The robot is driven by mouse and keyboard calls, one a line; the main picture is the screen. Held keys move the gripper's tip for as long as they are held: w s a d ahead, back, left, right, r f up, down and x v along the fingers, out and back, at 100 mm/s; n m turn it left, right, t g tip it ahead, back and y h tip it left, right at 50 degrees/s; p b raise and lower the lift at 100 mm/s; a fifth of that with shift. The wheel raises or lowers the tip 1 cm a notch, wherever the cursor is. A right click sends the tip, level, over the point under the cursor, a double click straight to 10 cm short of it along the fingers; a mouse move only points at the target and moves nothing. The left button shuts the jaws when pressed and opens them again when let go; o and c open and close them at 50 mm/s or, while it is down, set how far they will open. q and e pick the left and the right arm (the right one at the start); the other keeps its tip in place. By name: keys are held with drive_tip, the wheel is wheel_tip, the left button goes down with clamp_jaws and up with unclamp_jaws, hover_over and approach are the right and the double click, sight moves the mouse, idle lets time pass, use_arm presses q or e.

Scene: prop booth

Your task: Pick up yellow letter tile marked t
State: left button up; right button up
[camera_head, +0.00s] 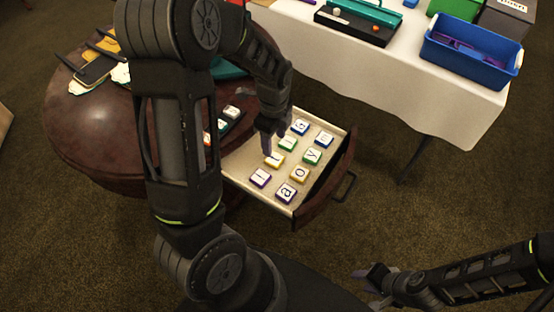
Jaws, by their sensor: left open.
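An open drawer (240,166) holds several letter tiles in two rows. A yellow tile (274,160) lies in the row nearer the table; its letter is too small and partly covered to read surely. A second yellow tile (299,175) reads o. My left gripper (267,151) points down over the first yellow tile, fingers open, close to or at it; whether they touch it I cannot tell. My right gripper (370,287) is open and empty at the lower right, away from the drawer.
Green (312,156), blue (300,127) and purple (286,192) tiles lie close around. The drawer sticks out from a round dark table (90,150). A white-clothed table (400,75) with a blue bin (470,72) stands behind. My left arm hides part of the round table.

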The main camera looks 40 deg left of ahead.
sight(273, 158)
use_arm(q)
drive_tip(key=shift+f, duration=1.25)
drive_tip(key=shift+s+a+f, duration=0.1)
drive_tip(key=shift+f, duration=2.55)
drive_tip(key=shift+c, duration=0.5)
drive_tip(key=c, duration=1)
drive_tip(key=shift+r, duration=0.2)
wheel_tip(273, 158, up, 10)
drive_tip(key=shift+f, duration=0.1)
